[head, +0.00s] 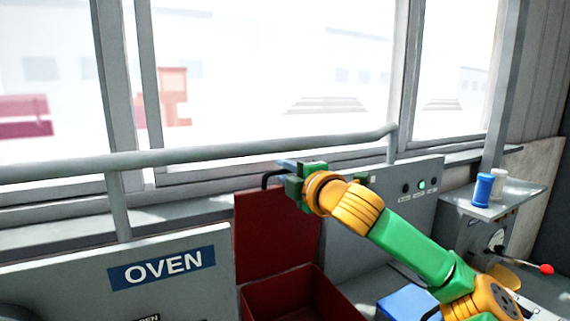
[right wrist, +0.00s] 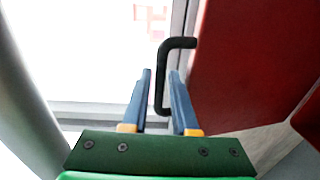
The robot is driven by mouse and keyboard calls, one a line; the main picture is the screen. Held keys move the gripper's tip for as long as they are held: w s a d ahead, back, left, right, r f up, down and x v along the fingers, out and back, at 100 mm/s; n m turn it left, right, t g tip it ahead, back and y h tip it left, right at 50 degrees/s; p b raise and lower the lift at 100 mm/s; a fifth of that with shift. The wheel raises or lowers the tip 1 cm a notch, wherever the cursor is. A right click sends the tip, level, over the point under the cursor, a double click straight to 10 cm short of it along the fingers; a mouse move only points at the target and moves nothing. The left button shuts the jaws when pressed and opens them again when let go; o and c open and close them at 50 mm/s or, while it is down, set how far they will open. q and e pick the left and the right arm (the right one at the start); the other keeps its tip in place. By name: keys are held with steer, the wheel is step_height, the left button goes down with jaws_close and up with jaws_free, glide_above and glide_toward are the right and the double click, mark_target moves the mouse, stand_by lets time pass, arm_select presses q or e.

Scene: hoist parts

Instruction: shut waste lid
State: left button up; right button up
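The dark red waste lid (head: 265,235) stands raised, roughly upright, at the back of the open red waste box (head: 310,290). The lid also fills the right of the right wrist view (right wrist: 240,65). A black bent handle (head: 267,180) sticks out at the lid's top edge. In the right wrist view the handle (right wrist: 162,75) lies between the two blue fingers. My right gripper (head: 287,168) is at the lid's top, its fingers (right wrist: 160,78) apart on either side of the handle, with a gap showing. Whether a finger touches the handle is unclear. My left gripper is out of view.
A grey rail (head: 220,152) runs in front of the windows, just behind the lid. A panel marked OVEN (head: 60,270) stands left of the box. A blue object (head: 405,305) lies to the right, and a blue cylinder (head: 482,190) stands on a shelf.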

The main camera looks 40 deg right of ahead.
steer(key=shift+w, duration=0.15)
jaws_close()
stand_by(1.3)
